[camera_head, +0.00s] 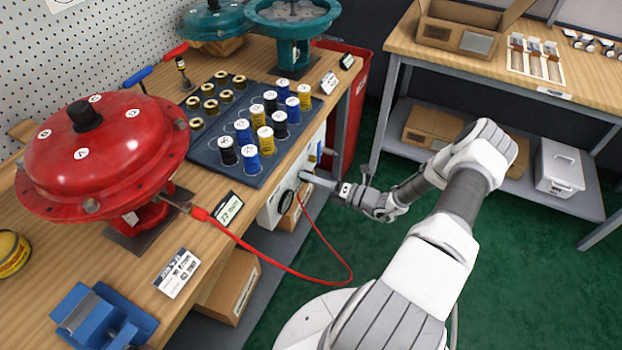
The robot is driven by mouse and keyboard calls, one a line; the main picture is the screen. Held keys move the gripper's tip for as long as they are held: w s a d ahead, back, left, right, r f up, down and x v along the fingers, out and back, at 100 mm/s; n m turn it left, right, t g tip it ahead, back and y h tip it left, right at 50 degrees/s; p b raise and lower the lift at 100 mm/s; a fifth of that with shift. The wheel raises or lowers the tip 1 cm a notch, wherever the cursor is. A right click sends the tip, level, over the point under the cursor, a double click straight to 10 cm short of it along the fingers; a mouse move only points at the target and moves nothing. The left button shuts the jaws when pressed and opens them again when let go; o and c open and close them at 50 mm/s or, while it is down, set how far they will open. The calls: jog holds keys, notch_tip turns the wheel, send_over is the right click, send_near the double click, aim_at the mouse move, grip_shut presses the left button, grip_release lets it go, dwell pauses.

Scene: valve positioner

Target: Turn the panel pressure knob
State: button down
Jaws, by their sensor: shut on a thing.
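The white control panel (270,216) is mounted under the front edge of the left workbench and faces right. A round dark-rimmed gauge (286,206) is on its near part. My arm reaches in from the lower right, and my gripper (306,178) is at the panel front, just beyond the gauge. Its jaws are shut on the panel pressure knob, which the fingers mostly hide. The knob's angle and the gauge reading are too small to tell.
A red hose (310,279) loops from the red actuator (110,150) down past the panel and below my gripper. Spools and rings stand on a dark mat (205,152). A blue vise (103,318) is at the near bench edge. Green floor (290,262) is open between the benches.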

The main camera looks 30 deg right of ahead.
jog(key=shift+f, duration=0.1)
jog(key=shift+c, duration=2)
grip_release()
jog(key=shift+s, duration=0.1)
jog(key=v, duration=1.7)
jog(key=shift+d, duration=0.2)
jog(key=shift+s, duration=0.1)
